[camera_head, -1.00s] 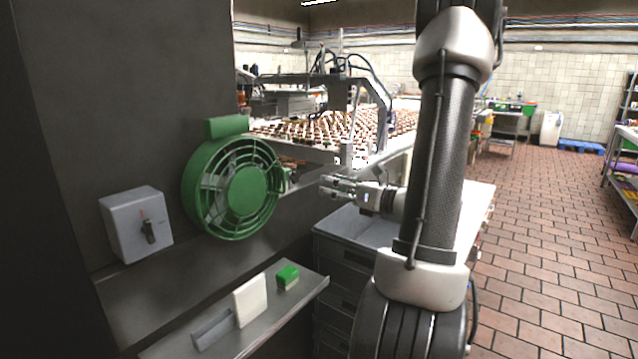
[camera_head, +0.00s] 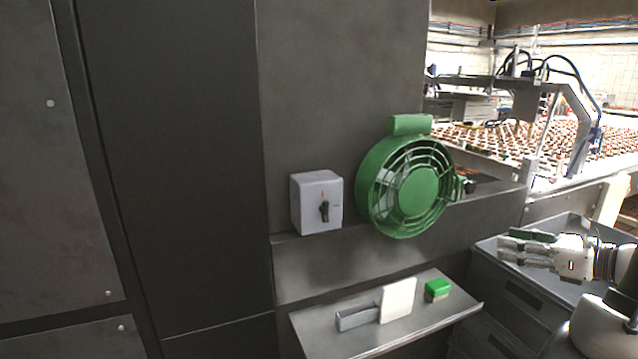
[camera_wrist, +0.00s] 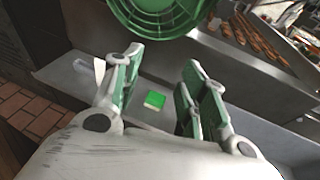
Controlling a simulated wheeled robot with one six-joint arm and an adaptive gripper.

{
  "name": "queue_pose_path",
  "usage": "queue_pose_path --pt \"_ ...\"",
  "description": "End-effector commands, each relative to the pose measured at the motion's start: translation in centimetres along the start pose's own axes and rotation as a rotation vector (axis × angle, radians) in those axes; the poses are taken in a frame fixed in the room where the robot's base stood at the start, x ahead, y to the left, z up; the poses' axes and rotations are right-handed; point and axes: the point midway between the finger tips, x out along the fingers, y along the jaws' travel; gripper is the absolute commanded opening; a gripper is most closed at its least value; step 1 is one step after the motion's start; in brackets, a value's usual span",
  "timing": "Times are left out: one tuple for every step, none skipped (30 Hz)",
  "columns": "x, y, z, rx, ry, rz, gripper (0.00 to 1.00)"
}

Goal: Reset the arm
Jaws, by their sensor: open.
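My gripper (camera_head: 506,246) is at the right of the head view, above a grey crate and to the right of the green fan. In the wrist view my gripper (camera_wrist: 157,84) shows its green-padded fingers spread apart with nothing between them. Beyond the gap a small green block (camera_wrist: 154,100) lies on the metal shelf. Most of my arm is cut off at the right edge of the head view.
A green caged fan (camera_head: 412,190) and a grey switch box (camera_head: 317,203) are on the dark metal wall. Below, a shelf (camera_head: 440,318) holds a white block (camera_head: 397,299) and a green block (camera_head: 437,289). A stack of grey crates (camera_head: 540,272) stands at the right.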

Motion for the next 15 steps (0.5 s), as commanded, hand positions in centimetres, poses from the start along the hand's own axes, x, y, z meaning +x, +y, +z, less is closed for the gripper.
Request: queue_pose_path --pt "-0.8 2.2 -1.0 -0.098 0.076 0.081 0.42" --pt "-1.4 3.7 -1.7 -0.172 0.127 0.145 0.42" --pt "-2.2 5.6 -2.5 -0.280 0.193 0.238 0.42" --pt "-2.9 7.0 -3.0 -0.367 0.241 0.312 0.42" --pt "-3.7 8.3 -3.5 -0.461 0.288 0.390 0.42" --pt "-4.9 9.6 -4.0 -0.596 0.350 0.498 0.42" --pt "-5.9 10.4 -4.3 -0.703 0.395 0.580 0.42" --pt "-6.9 10.9 -4.5 -0.809 0.436 0.658 0.42" --pt "-8.1 11.3 -4.7 -0.950 0.486 0.760 0.42" --pt "-9.0 11.4 -4.6 -1.057 0.520 0.834 0.42" --pt "-9.8 11.3 -4.3 -1.164 0.553 0.902 0.42" --pt "-10.7 11.0 -3.8 -1.305 0.592 0.988 0.42" --pt "-11.3 10.8 -3.3 -1.408 0.619 1.047 0.42" --pt "-11.7 10.4 -2.6 -1.511 0.644 1.099 0.42" --pt "-12.1 10.0 -1.6 -1.644 0.672 1.159 0.42"
